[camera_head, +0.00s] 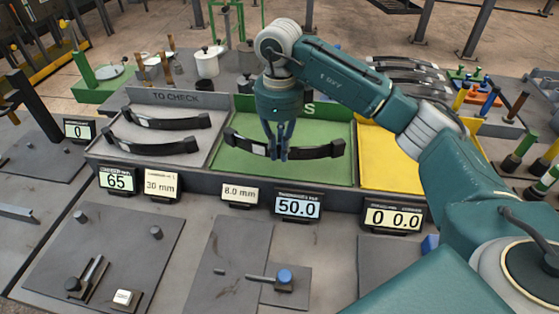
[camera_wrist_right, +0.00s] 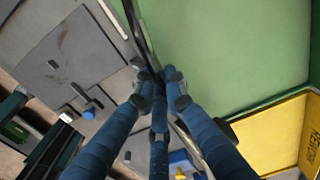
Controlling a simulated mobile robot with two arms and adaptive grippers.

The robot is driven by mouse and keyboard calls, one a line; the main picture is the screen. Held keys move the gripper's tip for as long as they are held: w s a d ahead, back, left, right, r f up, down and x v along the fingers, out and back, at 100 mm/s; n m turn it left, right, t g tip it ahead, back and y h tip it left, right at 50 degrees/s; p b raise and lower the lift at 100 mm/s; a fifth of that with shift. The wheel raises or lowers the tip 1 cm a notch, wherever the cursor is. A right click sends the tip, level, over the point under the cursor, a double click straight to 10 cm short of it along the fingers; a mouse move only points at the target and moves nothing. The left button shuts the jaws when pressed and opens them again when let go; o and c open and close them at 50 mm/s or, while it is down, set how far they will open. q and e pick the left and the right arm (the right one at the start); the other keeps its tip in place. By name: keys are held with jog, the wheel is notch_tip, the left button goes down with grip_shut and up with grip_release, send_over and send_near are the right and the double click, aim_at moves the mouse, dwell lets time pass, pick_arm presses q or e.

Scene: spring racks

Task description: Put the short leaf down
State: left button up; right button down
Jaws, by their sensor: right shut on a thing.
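The short leaf (camera_head: 323,152), a dark curved strip with a small pale label, is held over the front part of the green tray (camera_head: 247,168). My right gripper (camera_head: 278,152) is shut on it near its middle. Whether the leaf touches the tray floor I cannot tell. In the right wrist view the blue fingers (camera_wrist_right: 159,92) close around the leaf's dark edge (camera_wrist_right: 139,32), with the green tray floor (camera_wrist_right: 225,45) beside it. My left gripper is not in view.
Left of the green tray, the grey "TO CHECK" tray (camera_head: 178,97) holds two dark leaves (camera_head: 150,145). A yellow tray (camera_head: 385,165) adjoins on the right, partly behind my arm. Number displays (camera_head: 298,206) line the front wall. Several leaves (camera_head: 410,75) lie at the back right.

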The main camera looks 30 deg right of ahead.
aim_at(279, 173)
jog(key=shift+f+p, duration=0.55)
jog(key=shift+f, duration=1.75)
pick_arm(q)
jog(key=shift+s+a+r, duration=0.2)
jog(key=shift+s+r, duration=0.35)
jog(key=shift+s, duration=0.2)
pick_arm(e)
jog(key=c, duration=2.2)
grip_release()
jog(key=shift+f, duration=0.15)
jog(key=o, duration=0.4)
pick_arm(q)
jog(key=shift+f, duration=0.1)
